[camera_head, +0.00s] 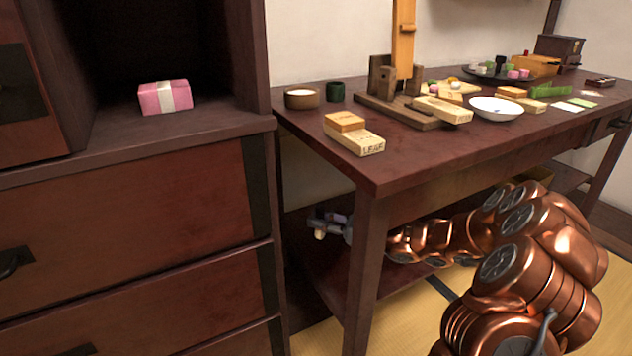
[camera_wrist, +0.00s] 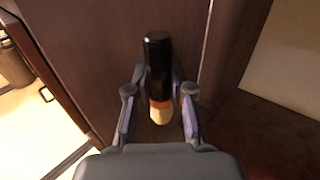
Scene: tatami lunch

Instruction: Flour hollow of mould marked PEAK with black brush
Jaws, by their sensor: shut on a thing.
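My gripper (camera_wrist: 158,88) is shut on the black brush (camera_wrist: 158,55) in the wrist view. The brush has a black handle, an orange band and a pale end between the fingers. In the head view my gripper (camera_head: 330,226) is small, below the table top and left of my copper arm; the brush is hard to make out there. A pale wooden mould marked LEAF (camera_head: 356,140) lies at the table's near left, with a smaller block on it. Another pale mould (camera_head: 443,109) lies on the dark stand; its marking is unreadable. I cannot identify PEAK or see a hollow.
A drawer cabinet (camera_head: 130,235) with a pink parcel (camera_head: 165,97) stands left. A lower shelf and table leg are near my gripper.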

